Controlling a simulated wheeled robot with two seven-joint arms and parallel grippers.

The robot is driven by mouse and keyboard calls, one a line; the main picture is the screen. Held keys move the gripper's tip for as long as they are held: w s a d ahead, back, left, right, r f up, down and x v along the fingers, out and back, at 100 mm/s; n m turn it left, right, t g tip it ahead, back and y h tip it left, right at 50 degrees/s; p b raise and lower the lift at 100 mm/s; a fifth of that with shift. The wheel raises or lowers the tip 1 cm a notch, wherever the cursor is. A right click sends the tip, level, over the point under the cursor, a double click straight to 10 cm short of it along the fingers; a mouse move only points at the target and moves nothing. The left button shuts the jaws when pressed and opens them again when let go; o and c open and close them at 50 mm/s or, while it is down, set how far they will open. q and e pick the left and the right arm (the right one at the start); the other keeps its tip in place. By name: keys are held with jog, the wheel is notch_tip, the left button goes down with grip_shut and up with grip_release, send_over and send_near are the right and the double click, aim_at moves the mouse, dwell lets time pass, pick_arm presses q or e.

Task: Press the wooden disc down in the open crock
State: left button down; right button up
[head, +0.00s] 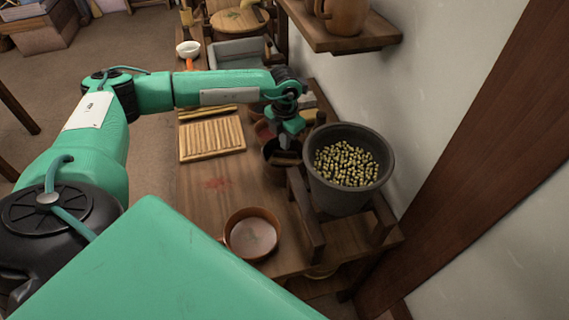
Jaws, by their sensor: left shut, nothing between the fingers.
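A dark open crock (269,148) stands on the wooden table, left of a large grey pot. A brown wooden piece, which looks like the disc (288,159), shows inside its mouth. My left gripper (287,146) points down into the crock's mouth from above, shut and empty, its tips at or just over the disc. I cannot tell whether they touch it. The gripper and the stand beside it hide part of the crock. My right gripper is out of view.
The grey pot (318,185) of greenish pellets sits on a wooden stand (309,226) close to the right of the crock. An orange-brown bowl (231,244) is near the front. A ridged slatted board (212,138) lies left. A shelf (345,40) with jugs overhangs behind. Bare tabletop (205,205) lies front left.

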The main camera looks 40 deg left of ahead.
pick_arm(q)
jog(key=shift+f, duration=0.1)
jog(key=shift+f+b, duration=0.4)
jog(key=shift+f, duration=0.1)
jog(key=shift+s+a+f+b, duration=0.1)
jog(key=shift+a+f+b, duration=0.1)
jog(key=shift+f+b, duration=0.2)
